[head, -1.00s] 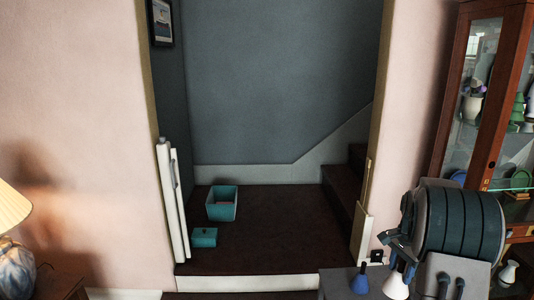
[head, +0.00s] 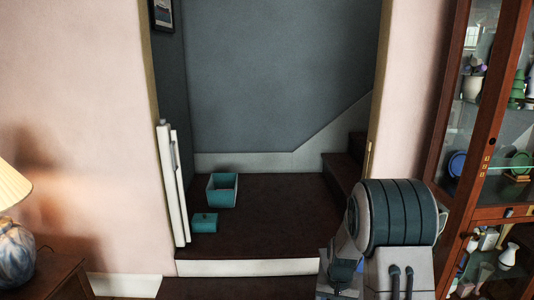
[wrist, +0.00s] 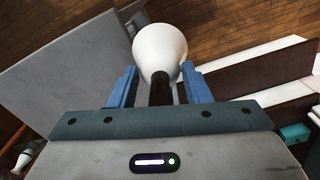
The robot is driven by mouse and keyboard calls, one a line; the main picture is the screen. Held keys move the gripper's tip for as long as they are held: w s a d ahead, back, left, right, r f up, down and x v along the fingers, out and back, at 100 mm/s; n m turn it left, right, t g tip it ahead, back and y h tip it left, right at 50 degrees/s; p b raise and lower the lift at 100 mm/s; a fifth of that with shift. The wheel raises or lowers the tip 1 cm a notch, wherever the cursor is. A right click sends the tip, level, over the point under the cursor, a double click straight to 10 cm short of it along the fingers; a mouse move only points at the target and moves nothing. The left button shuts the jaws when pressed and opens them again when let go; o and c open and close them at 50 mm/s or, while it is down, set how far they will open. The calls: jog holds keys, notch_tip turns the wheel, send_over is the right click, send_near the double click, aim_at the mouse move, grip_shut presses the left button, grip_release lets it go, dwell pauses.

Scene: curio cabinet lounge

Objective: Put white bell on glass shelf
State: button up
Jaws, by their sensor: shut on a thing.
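The white bell (wrist: 160,48) is in my gripper (wrist: 159,82), its wide white cup pointing away from the wrist and its dark handle between the two blue fingers. The fingers are shut on the handle. In the head view, my arm hides the bell. The wooden cabinet (head: 487,150) with glass panes stands at the right of the head view.
A teal open box (head: 221,190) and a small teal box (head: 204,223) sit on the dark landing. A lamp (head: 14,215) stands at the left. A white vase (head: 509,254) stands low in the cabinet.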

jog(key=s+a+f+n, duration=0.2)
jog(key=a+f+n, duration=0.1)
jog(key=a+f, duration=0.1)
jog(key=shift+s+b, duration=0.4)
jog(key=shift+b, duration=0.05)
